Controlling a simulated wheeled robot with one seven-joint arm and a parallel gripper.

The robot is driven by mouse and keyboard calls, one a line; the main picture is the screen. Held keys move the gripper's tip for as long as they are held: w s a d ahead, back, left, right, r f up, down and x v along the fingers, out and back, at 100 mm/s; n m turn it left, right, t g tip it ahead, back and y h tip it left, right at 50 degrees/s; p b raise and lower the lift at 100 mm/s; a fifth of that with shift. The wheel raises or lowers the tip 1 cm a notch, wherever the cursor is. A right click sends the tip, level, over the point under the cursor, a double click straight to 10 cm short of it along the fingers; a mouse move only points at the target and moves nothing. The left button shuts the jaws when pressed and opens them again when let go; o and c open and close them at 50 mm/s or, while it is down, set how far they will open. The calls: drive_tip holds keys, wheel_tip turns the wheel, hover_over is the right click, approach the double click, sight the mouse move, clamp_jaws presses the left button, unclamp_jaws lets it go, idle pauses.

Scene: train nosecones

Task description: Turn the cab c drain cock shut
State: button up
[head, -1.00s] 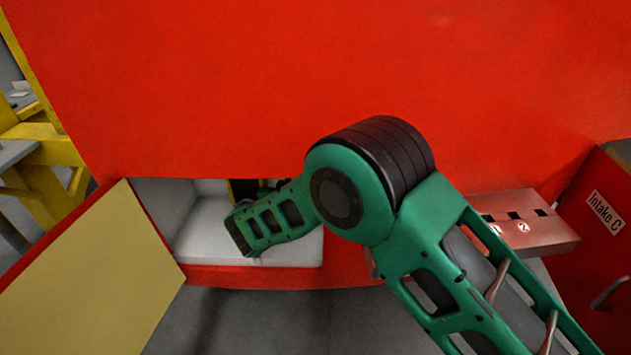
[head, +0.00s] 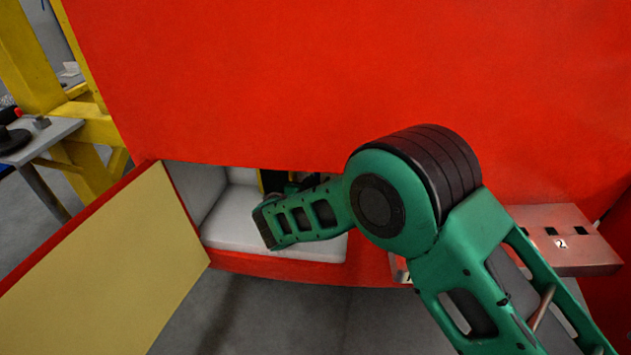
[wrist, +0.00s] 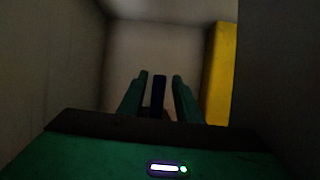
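My gripper (wrist: 160,90) is inside the open compartment in the red body. In the wrist view its two green fingers stand apart, with a narrow dark upright piece (wrist: 158,95) between them. Thin gaps seem to show on both sides of this piece. It may be the drain cock's handle, but the view is too dark to be sure. In the head view my arm hides the gripper and most of whatever is in the compartment. No cab c label is readable.
The compartment's pale floor (head: 225,236) and walls close in around my gripper. A yellow upright (wrist: 221,75) stands just right of it. The door (head: 110,260) hangs open at left. A red ledge numbered 2 (head: 575,240) is at right. A yellow frame (head: 30,60) and grey table stand far left.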

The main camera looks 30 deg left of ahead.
drive_tip(key=v, duration=1)
drive_tip(key=shift+s+d, duration=0.15)
drive_tip(key=shift+s, duration=0.15)
drive_tip(key=shift+r, duration=0.15)
